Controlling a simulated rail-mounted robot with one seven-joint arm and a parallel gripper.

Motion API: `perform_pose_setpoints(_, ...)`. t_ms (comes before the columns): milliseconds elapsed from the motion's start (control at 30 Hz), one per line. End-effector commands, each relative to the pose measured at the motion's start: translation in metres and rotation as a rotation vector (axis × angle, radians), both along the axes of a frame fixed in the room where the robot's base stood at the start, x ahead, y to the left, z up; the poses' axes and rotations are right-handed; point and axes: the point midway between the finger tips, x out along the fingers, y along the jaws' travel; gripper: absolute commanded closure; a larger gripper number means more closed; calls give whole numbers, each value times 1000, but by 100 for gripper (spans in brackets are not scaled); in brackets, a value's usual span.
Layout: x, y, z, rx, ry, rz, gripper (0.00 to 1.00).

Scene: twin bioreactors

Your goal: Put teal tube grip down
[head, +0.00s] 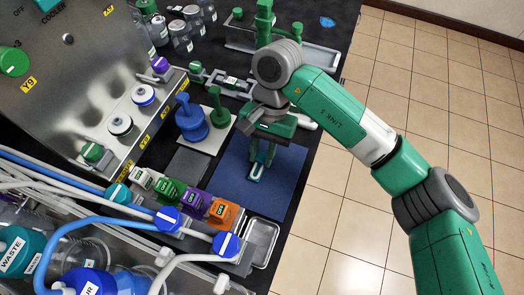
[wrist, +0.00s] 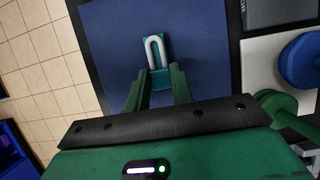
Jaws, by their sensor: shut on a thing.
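The teal tube grip (head: 257,172) is a small teal block with a pale U-shaped piece on it. It is over the blue mat (head: 236,189) in the head view. In the wrist view the teal tube grip (wrist: 158,77) shows between the tips of my green fingers, its pale loop pointing away. My gripper (head: 263,155) points down above the mat and is shut on the grip. My gripper also shows in the wrist view (wrist: 161,85). I cannot tell whether the grip touches the mat.
Left of the mat stand a blue weighted piece (head: 191,124) and a green one (head: 217,108) on a white plate. Coloured blocks (head: 193,199) and a metal tray (head: 261,241) lie at the near side. The mat around the grip is clear.

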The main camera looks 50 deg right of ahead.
Motion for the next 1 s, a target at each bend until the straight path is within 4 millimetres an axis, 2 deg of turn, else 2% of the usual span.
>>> perform_pose_setpoints(100, 0, 0, -4, 0, 0, 0, 99)
perform_pose_setpoints(133, 0, 0, -3, -1, 0, 0, 75)
perform_pose_setpoints(233, 0, 0, -2, 0, 0, 0, 56)
perform_pose_setpoints(467, 0, 0, -2, 0, 0, 0, 55)
perform_pose_setpoints(567, 0, 0, 4, 0, 0, 0, 55)
perform_pose_setpoints(667, 2, -7, 21, -3, -1, 0, 55)
perform_pose_setpoints(900, 9, -31, 79, -3, 0, -2, 55)
perform_pose_setpoints(1000, 11, -37, 96, -2, 0, -1, 55)
